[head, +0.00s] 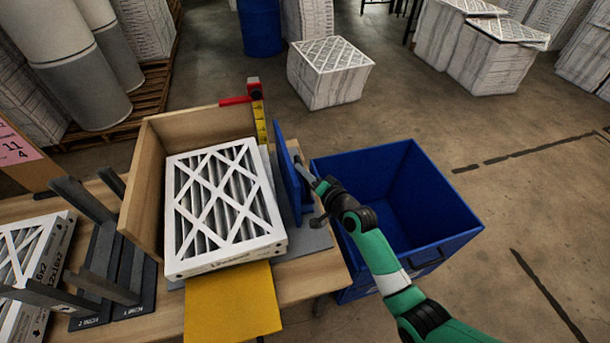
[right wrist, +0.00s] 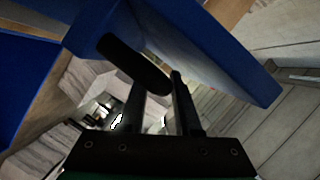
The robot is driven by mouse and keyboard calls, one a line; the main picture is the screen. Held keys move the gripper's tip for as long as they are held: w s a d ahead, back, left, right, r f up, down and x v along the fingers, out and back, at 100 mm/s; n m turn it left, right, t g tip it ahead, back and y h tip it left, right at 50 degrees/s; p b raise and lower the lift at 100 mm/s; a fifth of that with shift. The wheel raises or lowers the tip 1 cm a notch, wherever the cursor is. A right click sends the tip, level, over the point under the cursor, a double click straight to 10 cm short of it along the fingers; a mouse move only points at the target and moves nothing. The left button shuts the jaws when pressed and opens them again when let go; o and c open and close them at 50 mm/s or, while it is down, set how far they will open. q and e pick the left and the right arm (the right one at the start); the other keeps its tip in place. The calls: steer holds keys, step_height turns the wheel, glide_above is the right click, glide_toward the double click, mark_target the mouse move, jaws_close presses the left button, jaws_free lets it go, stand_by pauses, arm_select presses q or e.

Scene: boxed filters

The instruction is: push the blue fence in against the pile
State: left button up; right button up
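The blue fence (head: 287,172) stands upright to the right of the pile, a white-framed pleated filter (head: 225,205) on top. A narrow gap shows between fence and pile in the head view. My right gripper (head: 306,172) is on the fence's outer side, right of it. In the right wrist view the fence (right wrist: 205,45) fills the upper part, with a black handle (right wrist: 130,62) on its face. The two fingers of my right gripper (right wrist: 158,85) stand apart and appear to close on the handle's end. My left gripper is not in view.
A wooden corner box (head: 195,125) backs the pile. A yellow tape and red marker (head: 258,110) stand behind it. A yellow sheet (head: 232,302) lies in front. A dark slotted rack (head: 110,270) is at left. A blue bin (head: 410,200) is right of the table.

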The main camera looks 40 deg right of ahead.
jaws_close()
stand_by(1.4)
